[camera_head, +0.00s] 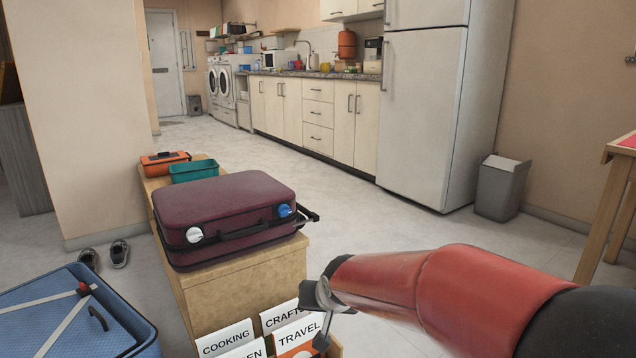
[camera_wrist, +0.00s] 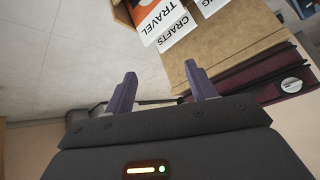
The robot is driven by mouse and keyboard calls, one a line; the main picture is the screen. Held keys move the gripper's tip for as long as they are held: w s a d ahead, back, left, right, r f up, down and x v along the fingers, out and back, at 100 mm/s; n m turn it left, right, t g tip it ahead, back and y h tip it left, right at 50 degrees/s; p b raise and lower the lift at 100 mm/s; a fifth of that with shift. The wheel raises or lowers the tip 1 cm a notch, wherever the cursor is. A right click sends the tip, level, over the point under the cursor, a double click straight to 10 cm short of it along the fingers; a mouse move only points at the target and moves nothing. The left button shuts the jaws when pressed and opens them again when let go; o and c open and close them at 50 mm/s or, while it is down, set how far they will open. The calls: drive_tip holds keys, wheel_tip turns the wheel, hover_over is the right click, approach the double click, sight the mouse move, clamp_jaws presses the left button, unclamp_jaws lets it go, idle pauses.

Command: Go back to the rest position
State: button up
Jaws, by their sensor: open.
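My gripper (camera_head: 322,318) reaches in from the lower right on my red arm, close to the front of a wooden cabinet. In the wrist view my gripper (camera_wrist: 160,92) shows two dark purple fingers spread apart, with nothing between them. A maroon suitcase (camera_head: 225,209) lies flat on top of the wooden cabinet (camera_head: 258,278). The suitcase (camera_wrist: 262,83) also shows at the right of the wrist view. My gripper is apart from the suitcase, to its lower right in the head view.
White cards marked TRAVEL (camera_head: 297,334), CRAFTS (camera_head: 278,315) and COOKING (camera_head: 226,342) stand at the cabinet's front. An orange box (camera_head: 165,160) and a teal bin (camera_head: 194,170) sit behind the suitcase. An open blue suitcase (camera_head: 75,316) lies lower left. Floor (camera_head: 375,225) right of the cabinet is clear.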

drive_tip(key=s+d+r+g+h, duration=0.1)
drive_tip(key=s+d+r, duration=0.1)
drive_tip(key=s+d, duration=0.5)
drive_tip(key=s+d+r+h+p, duration=0.1)
drive_tip(key=s+d+r, duration=0.15)
drive_tip(key=s, duration=0.85)
drive_tip(key=s+d+r+g, duration=0.1)
drive_tip(key=s+d, duration=0.5)
drive_tip(key=s, duration=0.2)
wheel_tip(320, 180, up, 12)
drive_tip(key=p, duration=1.2)
drive_tip(key=shift+a+f, duration=0.25)
drive_tip(key=shift+a, duration=0.05)
